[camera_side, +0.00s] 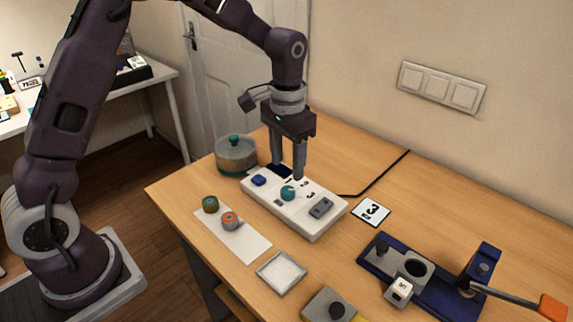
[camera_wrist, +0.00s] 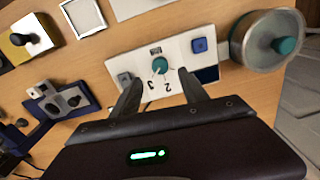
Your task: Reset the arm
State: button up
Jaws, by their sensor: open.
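My gripper (camera_side: 288,172) is open and empty, pointing down over the back part of a white control panel (camera_side: 316,228). The panel carries a teal knob (camera_side: 288,193), a blue button (camera_side: 258,180) and a grey switch (camera_side: 321,207), with printed numerals by the knob. In the side view the fingertips are just behind the knob. In the wrist view the open fingers (camera_wrist: 158,78) stand on either side of the knob (camera_wrist: 160,65) in the picture. I cannot tell the exact height of the tips over the panel.
A round pot (camera_side: 236,157) with a teal lid knob stands close to the panel's left end. A white sheet (camera_side: 246,246) with two small round pieces, a tray (camera_side: 281,274), a number card (camera_side: 371,211) and a blue fixture (camera_side: 437,290) with an orange-handled lever surround the panel.

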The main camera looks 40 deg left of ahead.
jog(key=s+a+r+t, duration=0.1)
jog(key=s+r+t, duration=0.2)
jog(key=s+r, duration=1.05)
jog(key=s+n+t, duration=0.1)
jog(key=s+t, duration=0.1)
jog(key=s, duration=1.1)
jog(key=shift+s+a+r+t, duration=0.15)
jog(key=shift+a+r+t, duration=0.1)
jog(key=shift+a+t, duration=0.05)
